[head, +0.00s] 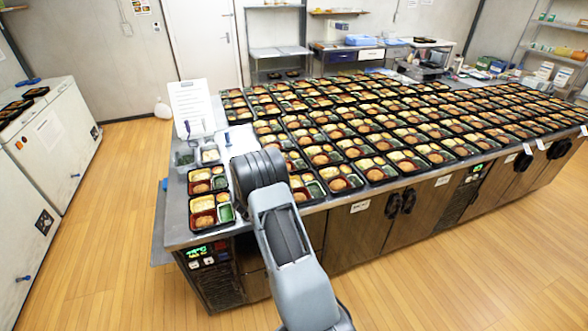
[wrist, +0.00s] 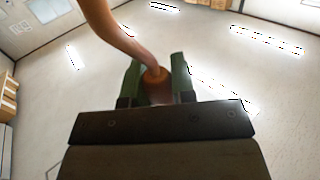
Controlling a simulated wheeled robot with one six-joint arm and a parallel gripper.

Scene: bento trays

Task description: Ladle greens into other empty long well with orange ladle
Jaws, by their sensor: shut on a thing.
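In the wrist view my gripper (wrist: 156,70) has its green fingers shut on the orange ladle (wrist: 121,40). The ladle's curved shaft rises to the upper left and leaves the picture, so its bowl is out of view. In the head view my arm's links hide the gripper and the ladle. A container of greens (head: 185,159) stands at the left end of the counter. I cannot tell which long wells are empty.
Many filled bento trays (head: 350,130) cover most of the counter. A pale container (head: 210,154) stands beside the greens, with blue-handled utensils (head: 228,139) close by. A white sign (head: 191,105) stands behind.

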